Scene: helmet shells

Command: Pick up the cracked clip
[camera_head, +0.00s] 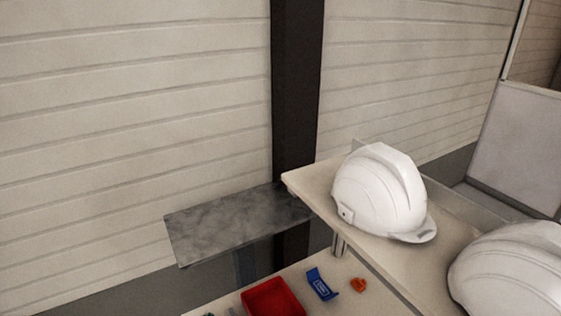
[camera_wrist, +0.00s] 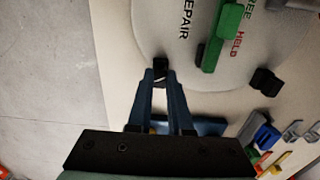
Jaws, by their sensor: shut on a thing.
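In the wrist view my gripper (camera_wrist: 161,77) reaches over a pale panel. Its two dark blue fingers are close together, shut on a small black clip (camera_wrist: 161,64) at their tips. I cannot make out a crack on it. A second black clip (camera_wrist: 266,82) lies apart to the right on the pale panel. My gripper does not show in the head view.
A green block (camera_wrist: 222,38) lies beside the printed words REPAIR, FREE and HELD. Several coloured pieces (camera_wrist: 268,137) lie at the lower right. In the head view, white helmets (camera_head: 380,190) sit on a shelf (camera_head: 312,181), with a red tray (camera_head: 272,298) below.

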